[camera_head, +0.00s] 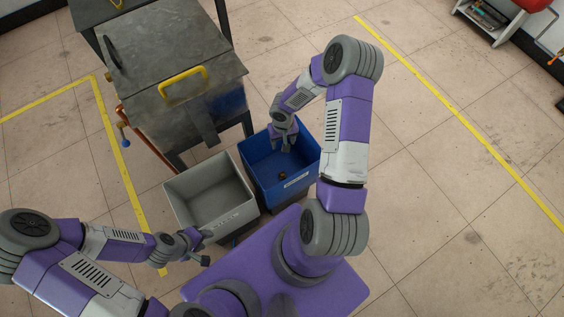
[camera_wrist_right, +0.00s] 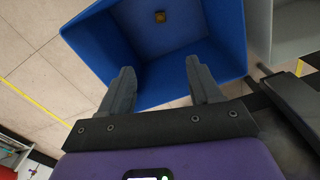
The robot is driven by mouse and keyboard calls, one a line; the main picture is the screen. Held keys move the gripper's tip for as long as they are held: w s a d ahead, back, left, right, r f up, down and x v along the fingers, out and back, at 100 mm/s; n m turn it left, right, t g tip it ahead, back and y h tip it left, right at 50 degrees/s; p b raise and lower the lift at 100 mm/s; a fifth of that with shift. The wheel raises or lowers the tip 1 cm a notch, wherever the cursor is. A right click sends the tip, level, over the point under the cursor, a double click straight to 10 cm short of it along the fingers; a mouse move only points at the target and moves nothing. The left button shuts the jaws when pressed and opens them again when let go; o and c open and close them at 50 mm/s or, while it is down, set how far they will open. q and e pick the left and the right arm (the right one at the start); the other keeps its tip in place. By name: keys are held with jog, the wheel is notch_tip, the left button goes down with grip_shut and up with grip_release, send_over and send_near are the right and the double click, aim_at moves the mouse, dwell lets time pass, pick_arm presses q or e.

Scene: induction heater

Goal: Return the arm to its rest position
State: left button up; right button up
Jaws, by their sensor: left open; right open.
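My right arm reaches over the blue bin (camera_head: 307,160). Its gripper (camera_head: 281,144) is open and empty, above the bin's far part. In the right wrist view the two fingers of this gripper (camera_wrist_right: 160,68) are spread apart in front of the blue bin (camera_wrist_right: 222,35). A small dark, brownish piece (camera_head: 282,175) lies on the bin floor, apart from the fingers; it also shows in the right wrist view (camera_wrist_right: 160,17). My left gripper (camera_head: 207,247) is open and empty, beside the near edge of the grey bin.
The grey bin (camera_head: 180,205) stands left of the blue bin and looks empty. Behind them is a dark metal heater cabinet (camera_head: 165,50) with a yellow handle (camera_head: 183,82). Yellow floor lines (camera_head: 455,120) run on both sides.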

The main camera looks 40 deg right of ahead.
jog(key=shift+r+p, duration=0.4)
jog(key=shift+r, duration=1.5)
